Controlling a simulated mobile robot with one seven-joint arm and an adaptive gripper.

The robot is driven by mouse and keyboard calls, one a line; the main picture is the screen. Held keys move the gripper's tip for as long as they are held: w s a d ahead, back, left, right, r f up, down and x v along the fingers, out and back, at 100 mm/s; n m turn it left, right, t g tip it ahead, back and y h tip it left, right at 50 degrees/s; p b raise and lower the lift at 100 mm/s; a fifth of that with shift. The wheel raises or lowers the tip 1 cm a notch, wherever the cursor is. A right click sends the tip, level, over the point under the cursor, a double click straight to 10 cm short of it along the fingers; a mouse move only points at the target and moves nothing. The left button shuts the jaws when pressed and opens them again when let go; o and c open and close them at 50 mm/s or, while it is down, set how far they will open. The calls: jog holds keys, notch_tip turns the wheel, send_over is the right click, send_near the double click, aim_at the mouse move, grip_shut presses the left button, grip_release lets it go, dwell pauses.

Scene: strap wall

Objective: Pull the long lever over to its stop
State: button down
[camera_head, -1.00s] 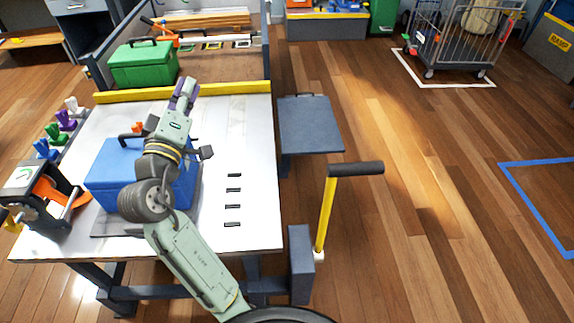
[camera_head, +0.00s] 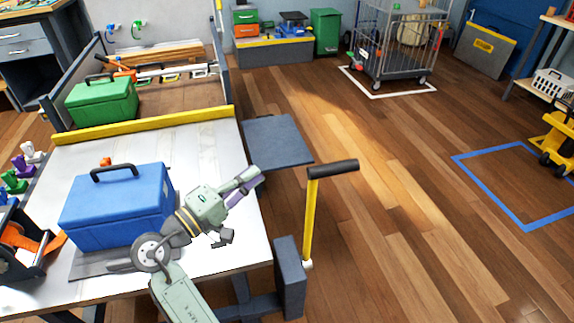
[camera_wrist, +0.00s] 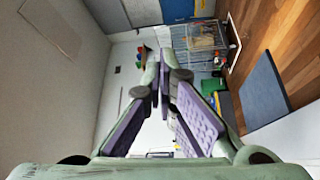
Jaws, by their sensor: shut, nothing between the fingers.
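The long lever (camera_head: 309,220) stands upright in the head view, right of the table's front right corner. It has a yellow shaft, a black crosswise handle (camera_head: 333,169) at its top and a white collar at its foot, beside a dark grey block (camera_head: 289,277). My gripper (camera_head: 254,178) is over the table's right edge, left of the lever's handle and apart from it. Its purple-padded fingers are shut and empty; they also show in the wrist view (camera_wrist: 160,72). The lever cannot be made out in the wrist view.
A blue toolbox (camera_head: 118,206) stands on the table, left of my arm. A grey side shelf (camera_head: 277,142) juts from the table's right edge near my gripper. A yellow rail (camera_head: 145,125) crosses the table's back. The wooden floor right of the lever is clear.

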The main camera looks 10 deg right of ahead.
jog(key=w+d+p, duration=0.1)
jog(key=d+p, duration=0.2)
jog(key=d, duration=0.6)
jog(key=shift+w+d+r, duration=0.15)
dwell(0.5)
